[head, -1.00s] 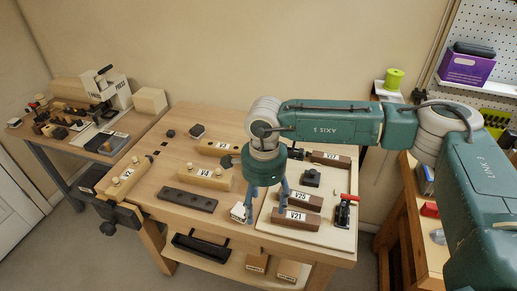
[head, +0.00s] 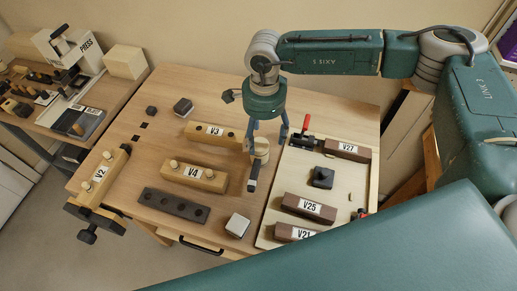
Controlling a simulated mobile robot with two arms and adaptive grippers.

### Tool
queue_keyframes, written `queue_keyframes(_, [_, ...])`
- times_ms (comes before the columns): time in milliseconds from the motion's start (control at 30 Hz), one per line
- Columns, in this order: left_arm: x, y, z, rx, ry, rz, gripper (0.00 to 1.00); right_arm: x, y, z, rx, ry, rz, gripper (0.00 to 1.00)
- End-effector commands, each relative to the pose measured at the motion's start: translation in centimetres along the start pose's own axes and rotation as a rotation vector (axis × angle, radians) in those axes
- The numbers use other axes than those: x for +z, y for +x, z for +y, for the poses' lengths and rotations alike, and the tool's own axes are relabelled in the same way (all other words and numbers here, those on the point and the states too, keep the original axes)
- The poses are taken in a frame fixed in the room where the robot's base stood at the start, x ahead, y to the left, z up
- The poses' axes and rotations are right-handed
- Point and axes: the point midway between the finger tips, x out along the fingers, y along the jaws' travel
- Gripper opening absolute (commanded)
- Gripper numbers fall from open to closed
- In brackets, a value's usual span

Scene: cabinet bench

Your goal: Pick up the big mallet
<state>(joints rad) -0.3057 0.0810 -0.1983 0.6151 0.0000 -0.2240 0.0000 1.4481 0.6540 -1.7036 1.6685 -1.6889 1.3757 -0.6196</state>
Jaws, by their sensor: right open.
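What looks like the mallet (head: 260,151) lies on the wooden bench, with a pale rounded head and a short dark part reaching toward the front. Its size is hard to judge, and my gripper partly covers it. My right gripper (head: 267,143) points down with its two blue fingers apart, one on each side of the pale head in the picture. It is open, and I cannot tell whether a finger touches the head. My left gripper is not in view.
Blocks V3 (head: 213,135), V4 (head: 194,176) and a dark holed bar (head: 174,205) are left of it. A pale board (head: 275,207) at right holds V25 (head: 308,208), V27 (head: 348,151) and a red-handled clamp (head: 303,138). A large teal part of mine covers the lower right.

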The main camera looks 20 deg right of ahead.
Motion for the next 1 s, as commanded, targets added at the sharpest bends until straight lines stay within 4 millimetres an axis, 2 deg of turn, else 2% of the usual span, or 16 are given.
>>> queue_keyframes(100, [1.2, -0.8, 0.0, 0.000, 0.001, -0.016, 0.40, 0.1, 1.4, 0.0, 0.001, 0.000, 0.000, 0.66])
queue_keyframes(233, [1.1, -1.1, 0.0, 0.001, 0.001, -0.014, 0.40, 0.1, 2.4, -0.1, -0.001, -0.001, 0.000, 0.66])
queue_keyframes(367, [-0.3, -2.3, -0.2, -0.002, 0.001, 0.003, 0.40, 0.6, 3.4, -0.2, 0.002, -0.002, 0.000, 0.66])
queue_keyframes(500, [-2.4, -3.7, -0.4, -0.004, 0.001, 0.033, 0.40, 1.0, 5.7, -0.4, 0.003, 0.000, 0.002, 0.66])
queue_keyframes(567, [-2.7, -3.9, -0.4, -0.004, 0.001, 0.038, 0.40, 1.0, 6.5, -0.4, 0.002, 0.000, 0.001, 0.66])
queue_keyframes(700, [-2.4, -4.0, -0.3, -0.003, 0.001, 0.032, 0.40, 0.9, 7.6, -0.5, -0.001, 0.001, 0.000, 0.66])
queue_keyframes(900, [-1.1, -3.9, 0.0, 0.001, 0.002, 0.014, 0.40, 0.9, 7.7, -0.5, -0.001, 0.001, 0.000, 0.66])
queue_keyframes(1000, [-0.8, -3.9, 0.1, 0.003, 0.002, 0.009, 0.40, 0.9, 7.7, -0.5, -0.001, 0.001, 0.000, 0.46])
